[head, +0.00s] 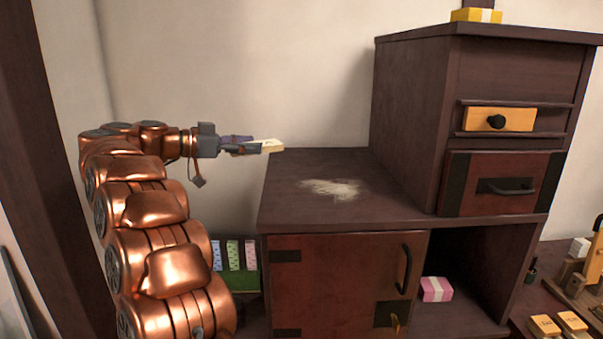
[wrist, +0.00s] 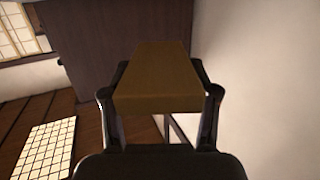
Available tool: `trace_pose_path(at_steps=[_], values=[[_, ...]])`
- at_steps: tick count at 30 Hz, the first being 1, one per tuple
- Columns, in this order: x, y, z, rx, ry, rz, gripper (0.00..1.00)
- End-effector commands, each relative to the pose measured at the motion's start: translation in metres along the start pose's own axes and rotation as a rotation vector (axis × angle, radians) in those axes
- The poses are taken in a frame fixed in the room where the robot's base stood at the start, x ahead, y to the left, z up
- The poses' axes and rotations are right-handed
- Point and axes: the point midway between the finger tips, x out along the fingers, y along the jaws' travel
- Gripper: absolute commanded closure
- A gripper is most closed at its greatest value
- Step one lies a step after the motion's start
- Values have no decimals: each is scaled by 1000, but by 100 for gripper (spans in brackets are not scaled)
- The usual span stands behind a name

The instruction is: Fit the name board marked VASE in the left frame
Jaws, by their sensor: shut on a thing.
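My gripper (head: 250,148) is shut on a small block-like board (head: 271,145), pale in the head view. It holds the board in the air beside the left end of the low cabinet's top. In the wrist view the board (wrist: 155,78) looks brown, and the gripper's fingers (wrist: 160,100) clasp it from both sides. No lettering shows on it, so I cannot tell whether it reads VASE. I cannot make out a left frame for name boards in either view.
A dark low cabinet (head: 340,215) has a pale scattered patch (head: 333,188) on its top. A taller cabinet (head: 415,110) stands at its right, with an orange drawer front (head: 525,120). A pink box (head: 436,289) sits in the open bay. The cabinet top is otherwise free.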

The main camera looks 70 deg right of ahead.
Motion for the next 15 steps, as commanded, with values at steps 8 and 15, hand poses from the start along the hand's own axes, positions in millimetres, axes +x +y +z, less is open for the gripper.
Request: trace_pose_path(at_steps=[8,15], values=[[50,22,-8,-3,2,5,75],[95,41,-15,-2,2,6,75]])
